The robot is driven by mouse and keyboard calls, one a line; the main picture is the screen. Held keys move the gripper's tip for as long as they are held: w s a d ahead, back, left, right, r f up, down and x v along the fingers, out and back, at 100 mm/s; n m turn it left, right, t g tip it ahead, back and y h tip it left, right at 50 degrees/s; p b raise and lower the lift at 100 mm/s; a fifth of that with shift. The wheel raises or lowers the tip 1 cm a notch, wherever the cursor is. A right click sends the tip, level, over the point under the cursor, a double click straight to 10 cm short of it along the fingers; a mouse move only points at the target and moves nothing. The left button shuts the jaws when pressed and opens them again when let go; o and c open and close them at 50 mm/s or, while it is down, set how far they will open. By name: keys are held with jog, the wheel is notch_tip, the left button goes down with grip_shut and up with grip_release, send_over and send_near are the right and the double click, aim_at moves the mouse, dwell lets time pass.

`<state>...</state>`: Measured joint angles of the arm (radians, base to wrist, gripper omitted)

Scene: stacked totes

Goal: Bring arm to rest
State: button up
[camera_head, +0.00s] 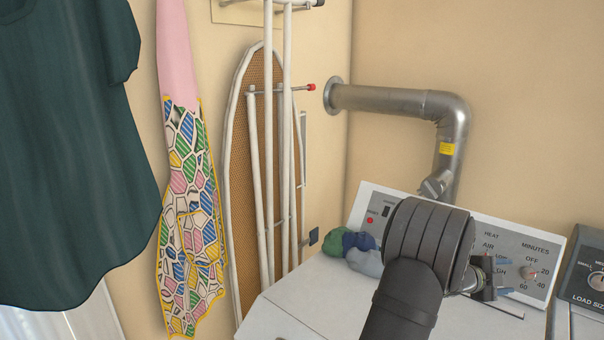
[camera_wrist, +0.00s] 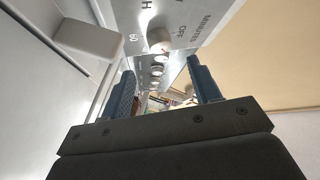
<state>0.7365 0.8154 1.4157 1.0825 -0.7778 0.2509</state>
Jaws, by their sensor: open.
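My gripper (camera_head: 503,276) is in front of the control panel (camera_head: 378,207) of a white machine, near the minutes dial (camera_head: 527,273). In the wrist view my gripper (camera_wrist: 162,82) shows two blue fingers spread apart with nothing held between them. The dial (camera_wrist: 158,40) appears just beyond the fingertips, and I cannot tell whether they touch it. My dark arm covers the middle of the panel in the head view.
Bundled cloths (camera_head: 362,252) lie on the white machine top (camera_head: 290,318) at left. A second machine (camera_head: 582,275) stands at right. A metal duct (camera_head: 395,99) runs along the wall behind. An ironing board (camera_head: 238,150), apron (camera_head: 190,215) and dark shirt (camera_head: 70,150) hang at left.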

aim_at(526, 274)
jog(key=x, duration=0.8)
jog(key=shift+s, duration=0.1)
jog(key=shift+a, duration=0.15)
